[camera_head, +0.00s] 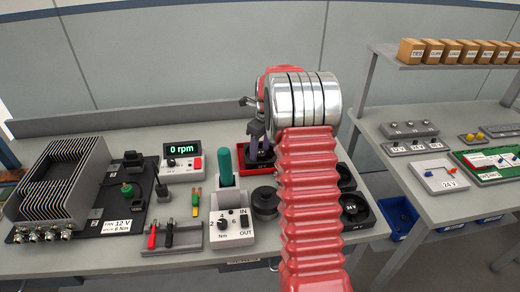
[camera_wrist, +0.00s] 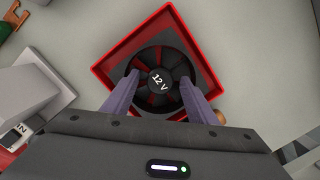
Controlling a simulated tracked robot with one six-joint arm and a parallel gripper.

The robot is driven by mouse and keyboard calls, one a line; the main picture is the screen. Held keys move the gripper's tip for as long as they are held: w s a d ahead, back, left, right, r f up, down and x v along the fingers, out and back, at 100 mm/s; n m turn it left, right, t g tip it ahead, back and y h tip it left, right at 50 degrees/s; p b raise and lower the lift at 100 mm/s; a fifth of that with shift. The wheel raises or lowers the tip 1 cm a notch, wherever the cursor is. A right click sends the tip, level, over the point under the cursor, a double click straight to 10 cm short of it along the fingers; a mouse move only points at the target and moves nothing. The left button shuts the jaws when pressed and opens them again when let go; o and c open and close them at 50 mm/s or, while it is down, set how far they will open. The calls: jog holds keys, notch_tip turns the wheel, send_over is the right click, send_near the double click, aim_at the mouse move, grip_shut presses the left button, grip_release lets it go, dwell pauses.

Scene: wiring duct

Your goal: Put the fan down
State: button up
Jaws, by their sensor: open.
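The fan (camera_wrist: 158,82) is round and black with a "12 V" hub label. In the wrist view it lies inside a square red tray (camera_wrist: 103,72). The two purple fingers of my gripper (camera_wrist: 160,78) are open, one on each side of the fan's lower part. I cannot tell whether they touch it. In the head view my gripper (camera_head: 257,136) is over the red tray (camera_head: 243,171), behind my red arm, and the fan is mostly hidden there.
Left of the tray stand a "0 rpm" display (camera_head: 183,160), a green-handled tool (camera_head: 226,172) and a grey control box (camera_head: 232,227). A finned heat sink (camera_head: 65,180) is at far left. Black round holders (camera_head: 355,208) lie right of my arm. A side bench (camera_head: 450,205) stands right.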

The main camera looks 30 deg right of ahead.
aim_at(263, 154)
jog(key=shift+r, duration=0.1)
notch_tip(263, 154, up, 12)
jog(key=s, duration=0.1)
jog(key=shift+s+d, duration=0.2)
jog(key=shift+d, duration=0.05)
dwell(0.4)
dwell(0.5)
